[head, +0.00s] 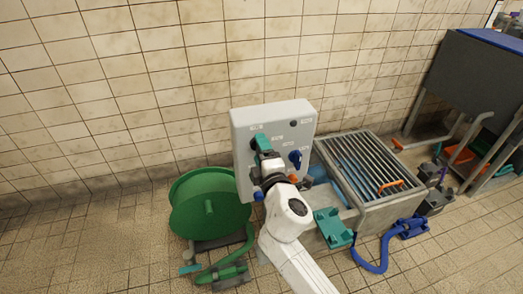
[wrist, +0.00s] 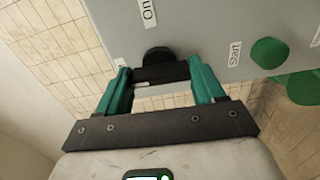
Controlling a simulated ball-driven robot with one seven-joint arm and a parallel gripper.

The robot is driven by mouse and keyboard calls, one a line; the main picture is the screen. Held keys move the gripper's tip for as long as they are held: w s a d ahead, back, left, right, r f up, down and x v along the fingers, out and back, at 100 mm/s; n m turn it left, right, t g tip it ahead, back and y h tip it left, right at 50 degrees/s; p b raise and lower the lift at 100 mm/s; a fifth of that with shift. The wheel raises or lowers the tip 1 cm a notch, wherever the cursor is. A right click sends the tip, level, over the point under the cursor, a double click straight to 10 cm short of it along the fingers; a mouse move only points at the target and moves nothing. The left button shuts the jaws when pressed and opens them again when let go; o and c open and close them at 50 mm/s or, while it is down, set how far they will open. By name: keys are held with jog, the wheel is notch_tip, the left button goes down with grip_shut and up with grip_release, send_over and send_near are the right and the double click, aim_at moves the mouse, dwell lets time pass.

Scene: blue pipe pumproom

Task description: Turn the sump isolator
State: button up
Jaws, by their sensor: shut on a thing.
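The sump isolator is most likely the black rotary knob (wrist: 158,55) on the grey control panel (head: 300,112). In the wrist view its dark bar handle lies crosswise between the teal fingers of my gripper (wrist: 160,78), which is shut on it. An "On" label sits just above the knob; the handle's exact angle against the label is hard to tell. In the head view my gripper (head: 263,144) reaches the left part of the panel face, and my wrist and fingers hide the knob.
A green "Start" button (wrist: 270,52) is beside the knob. A blue knob (head: 295,158) is on the panel's right. A green hose reel (head: 205,208) stands left below. A grated sump (head: 368,170) is at right, with a blue hose (head: 372,266) on the floor.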

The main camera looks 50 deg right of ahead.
jog(key=shift+a+n, duration=0.1)
jog(key=shift+n, duration=0.2)
jog(key=o, duration=1)
jog(key=shift+o, duration=0.2)
jog(key=b+v, duration=0.1)
jog(key=v, duration=0.9)
jog(key=shift+s+a+b, duration=0.25)
jog(key=shift+s+b, duration=0.1)
jog(key=shift+b, duration=0.05)
